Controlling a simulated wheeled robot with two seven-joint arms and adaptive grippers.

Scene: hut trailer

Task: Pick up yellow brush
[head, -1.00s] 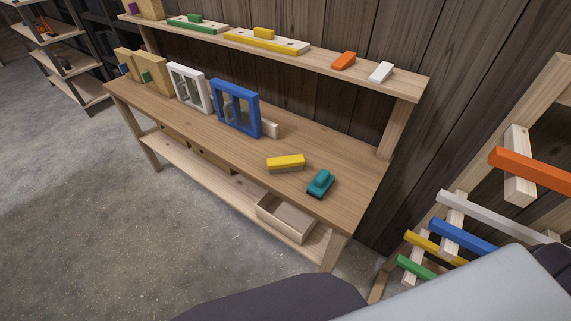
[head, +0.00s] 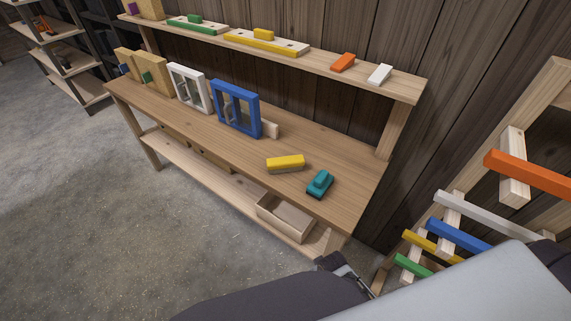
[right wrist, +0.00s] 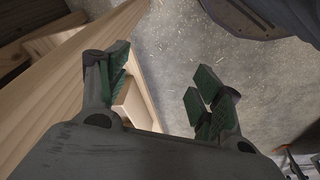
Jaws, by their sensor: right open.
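The yellow brush (head: 286,162) lies on the wooden workbench top (head: 215,133), toward its right end. It has a yellow back and a darker, brownish underside. A teal sander-like block (head: 320,184) lies just right of it, apart from it. My right gripper (head: 349,272) shows partly in the head view, below the bench's front right corner and away from the brush. In the right wrist view the right gripper (right wrist: 160,92) is open with nothing between its fingers. The brush is not in the right wrist view. My left gripper is not in view.
A blue frame (head: 237,109) and a white frame (head: 189,88) stand on the bench left of the brush. An upper shelf (head: 320,62) runs behind with colored blocks. An open wooden box (head: 285,218) sits on the lower shelf. A rack with colored bars (head: 458,235) stands at right.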

